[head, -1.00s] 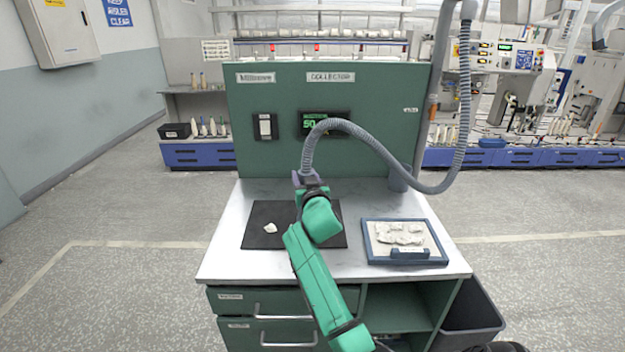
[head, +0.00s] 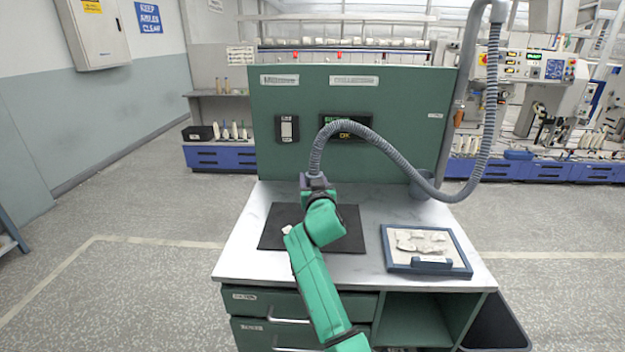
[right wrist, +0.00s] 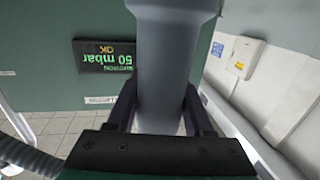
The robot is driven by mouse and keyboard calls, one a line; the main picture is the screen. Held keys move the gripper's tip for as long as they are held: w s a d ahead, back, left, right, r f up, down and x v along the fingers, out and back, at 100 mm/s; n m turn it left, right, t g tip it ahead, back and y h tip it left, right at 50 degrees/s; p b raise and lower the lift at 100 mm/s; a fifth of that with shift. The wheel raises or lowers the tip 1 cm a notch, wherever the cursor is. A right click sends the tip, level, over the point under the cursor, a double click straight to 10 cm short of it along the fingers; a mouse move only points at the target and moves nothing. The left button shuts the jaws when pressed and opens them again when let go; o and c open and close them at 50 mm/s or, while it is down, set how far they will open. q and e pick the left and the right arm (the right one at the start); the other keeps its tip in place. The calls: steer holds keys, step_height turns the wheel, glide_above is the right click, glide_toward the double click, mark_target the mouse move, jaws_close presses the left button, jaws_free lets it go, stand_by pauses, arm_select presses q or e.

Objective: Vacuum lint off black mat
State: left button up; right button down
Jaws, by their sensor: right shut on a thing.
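The black mat (head: 350,238) lies flat on the left part of the white worktop. A small pale piece of lint (head: 287,229) is on it, partly covered by my right arm. The grey ribbed suction hose (head: 372,138) arches down from the right to my right gripper (head: 314,182), which is over the mat's far part. In the right wrist view, both dark fingers are shut on the smooth grey suction nozzle (right wrist: 168,70). The nozzle's mouth is hidden, so I cannot tell whether it touches the mat. My left gripper is not in view.
A blue-framed tray (head: 460,248) with several pale lumps stands on the worktop's right. The green panel (head: 285,160) rises behind, with a switch and a display (head: 345,127); the wrist view reads "50 mbar OK". A dark bin (head: 510,335) stands below right.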

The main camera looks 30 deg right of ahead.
steer(key=w+a+b, duration=0.4)
steer(key=a+b, duration=0.2)
steer(key=shift+w, duration=0.4)
stand_by(0.4)
stand_by(0.7)
step_height(320, 180, up, 6)
steer(key=p, duration=0.4)
steer(key=shift+d, duration=0.1)
